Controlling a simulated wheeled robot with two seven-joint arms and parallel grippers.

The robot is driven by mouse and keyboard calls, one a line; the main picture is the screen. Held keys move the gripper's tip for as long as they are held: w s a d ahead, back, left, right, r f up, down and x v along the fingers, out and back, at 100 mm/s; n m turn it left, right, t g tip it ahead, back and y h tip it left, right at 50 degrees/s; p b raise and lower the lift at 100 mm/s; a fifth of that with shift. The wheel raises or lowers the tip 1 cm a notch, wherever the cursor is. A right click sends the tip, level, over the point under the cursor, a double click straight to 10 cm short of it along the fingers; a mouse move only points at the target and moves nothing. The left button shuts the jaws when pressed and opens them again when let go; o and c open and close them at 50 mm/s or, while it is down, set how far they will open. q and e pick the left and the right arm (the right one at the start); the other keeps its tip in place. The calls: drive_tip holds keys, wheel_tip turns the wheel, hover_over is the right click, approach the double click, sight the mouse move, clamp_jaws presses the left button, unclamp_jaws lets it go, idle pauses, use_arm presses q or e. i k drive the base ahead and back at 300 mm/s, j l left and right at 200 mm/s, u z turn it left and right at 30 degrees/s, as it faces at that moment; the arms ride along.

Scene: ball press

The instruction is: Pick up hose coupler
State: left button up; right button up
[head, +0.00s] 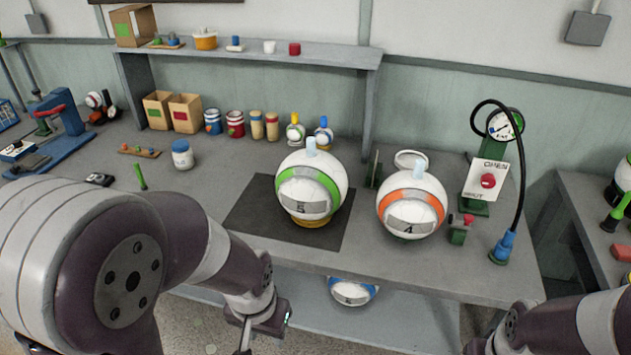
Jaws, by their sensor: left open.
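The hose coupler (503,246) is a blue fitting at the lower end of a black hose, standing upright on the right part of the grey bench near its front edge. The hose arches up from it to a round pressure gauge (504,124). My left gripper (262,329) is open and empty. It is low in front of the bench, well to the left of the coupler and apart from it. My right arm (560,328) comes in at the bottom right, below the coupler; its gripper is cut off by the frame edge.
A green-striped ball (311,186) sits on a yellow ring over a dark mat (245,213). An orange-striped ball (412,205) stands left of the coupler, beside a small green clamp (460,230). A panel with a red button (488,180) stands behind. A side table (583,190) is at right.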

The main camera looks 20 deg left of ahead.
sight(502, 250)
drive_tip(key=i+l+u, duration=0.2)
drive_tip(key=i+l, duration=0.4)
drive_tip(key=i+l+u, duration=0.25)
drive_tip(key=i+l, duration=0.35)
drive_tip(key=l, duration=0.15)
